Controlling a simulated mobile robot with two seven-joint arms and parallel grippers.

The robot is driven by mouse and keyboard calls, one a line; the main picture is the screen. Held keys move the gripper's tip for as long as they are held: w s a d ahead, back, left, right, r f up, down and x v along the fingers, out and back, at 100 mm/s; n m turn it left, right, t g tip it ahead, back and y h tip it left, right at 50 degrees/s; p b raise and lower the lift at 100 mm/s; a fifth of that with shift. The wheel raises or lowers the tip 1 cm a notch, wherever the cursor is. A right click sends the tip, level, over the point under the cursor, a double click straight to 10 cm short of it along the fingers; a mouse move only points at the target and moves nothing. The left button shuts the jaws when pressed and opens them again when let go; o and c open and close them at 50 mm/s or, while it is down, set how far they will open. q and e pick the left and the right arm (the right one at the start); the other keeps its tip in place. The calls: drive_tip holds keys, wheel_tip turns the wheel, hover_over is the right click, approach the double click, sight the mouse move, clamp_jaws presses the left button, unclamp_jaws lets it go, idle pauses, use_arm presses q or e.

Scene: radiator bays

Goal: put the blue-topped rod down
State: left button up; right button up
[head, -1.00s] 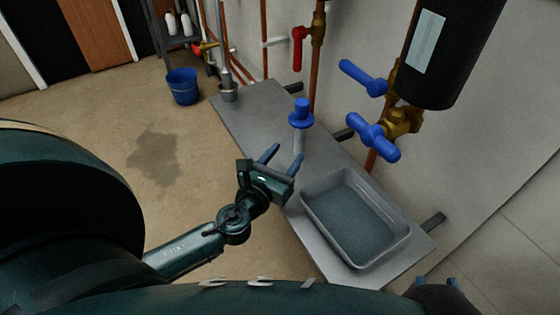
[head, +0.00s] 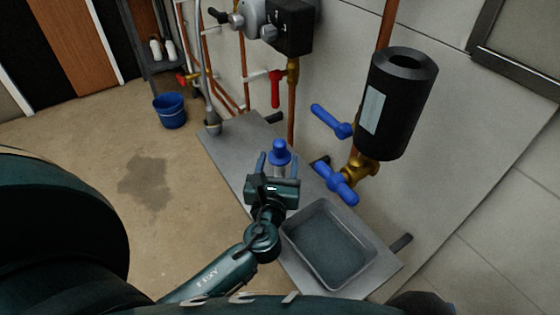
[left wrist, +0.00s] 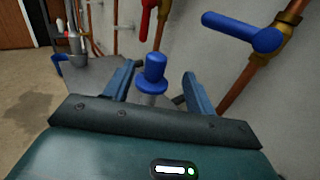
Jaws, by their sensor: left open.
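The blue-topped rod (head: 280,153) stands upright on the grey shelf (head: 228,150), its blue cap up and its pale shaft partly hidden by my gripper in the head view. My left gripper (head: 277,166) is open, with its two blue fingers on either side of the rod. The left wrist view also shows the blue-topped rod (left wrist: 153,72) between the spread fingers, with gaps on both sides. Its foot is hidden behind the gripper body. My right gripper does not show clearly.
A grey tray (head: 366,262) sits on the shelf just right of my gripper. Blue-handled valves (head: 337,183) and a black cylinder (head: 402,105) stick out from the wall above. A red-handled valve (head: 275,88) and copper pipes stand behind. A blue bucket (head: 170,111) is on the floor.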

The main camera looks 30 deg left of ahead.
use_arm(q)
drive_tip(key=x, duration=0.8)
drive_tip(key=shift+w+a, duration=0.1)
drive_tip(key=shift+a, duration=0.2)
drive_tip(key=shift+c, duration=0.4)
clamp_jaws()
